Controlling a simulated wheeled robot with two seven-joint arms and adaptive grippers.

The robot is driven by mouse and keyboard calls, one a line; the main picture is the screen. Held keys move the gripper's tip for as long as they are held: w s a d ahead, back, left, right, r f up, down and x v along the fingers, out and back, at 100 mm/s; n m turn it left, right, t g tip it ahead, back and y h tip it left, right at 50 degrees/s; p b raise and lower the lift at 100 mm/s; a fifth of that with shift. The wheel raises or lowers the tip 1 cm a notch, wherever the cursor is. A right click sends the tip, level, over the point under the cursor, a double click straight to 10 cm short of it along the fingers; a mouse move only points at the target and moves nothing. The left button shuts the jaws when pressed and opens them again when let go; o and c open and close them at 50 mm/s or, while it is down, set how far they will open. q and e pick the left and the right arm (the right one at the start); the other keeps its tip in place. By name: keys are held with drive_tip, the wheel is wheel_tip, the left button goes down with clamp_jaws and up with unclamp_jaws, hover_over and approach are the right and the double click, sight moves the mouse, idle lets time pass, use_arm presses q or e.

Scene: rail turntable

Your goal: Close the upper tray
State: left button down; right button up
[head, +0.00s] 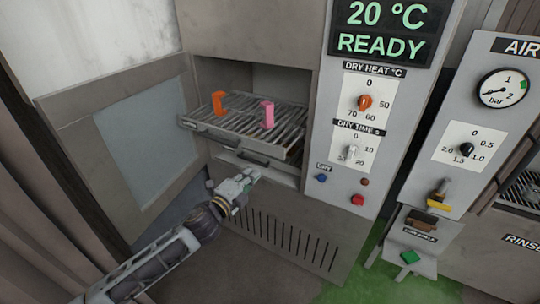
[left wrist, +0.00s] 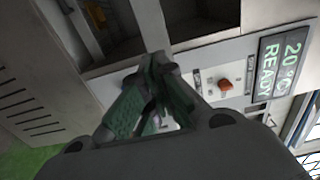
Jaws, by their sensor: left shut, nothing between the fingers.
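The upper tray (head: 285,146), a slatted metal rack, is pulled partly out of the open drying chamber. An orange piece (head: 219,102) and a pink piece (head: 267,114) stand on it. My left gripper (head: 254,174) is shut and empty, in front of the chamber and below the tray's front edge. I cannot tell whether it touches anything. A dark handle (head: 253,158) shows just above it. In the left wrist view the closed fingers (left wrist: 158,62) point toward the cabinet, with the orange knob (left wrist: 225,85) beyond. My right gripper is out of view.
The chamber door (head: 130,140) hangs open at the left, beside my left arm. A control panel (head: 350,170) with knobs and buttons is at the right. A vented panel (head: 285,235) lies below the chamber. A rinse station (head: 515,225) stands farther right.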

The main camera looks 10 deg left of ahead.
sight(274, 151)
use_arm(q)
drive_tip(key=shift+p+x, duration=1.2)
drive_tip(key=shift+x, duration=4.8)
drive_tip(key=shift+w+d, duration=0.1)
drive_tip(key=shift+w, duration=0.15)
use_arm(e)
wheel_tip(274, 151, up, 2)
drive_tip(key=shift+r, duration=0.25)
use_arm(q)
drive_tip(key=shift+w, duration=0.15)
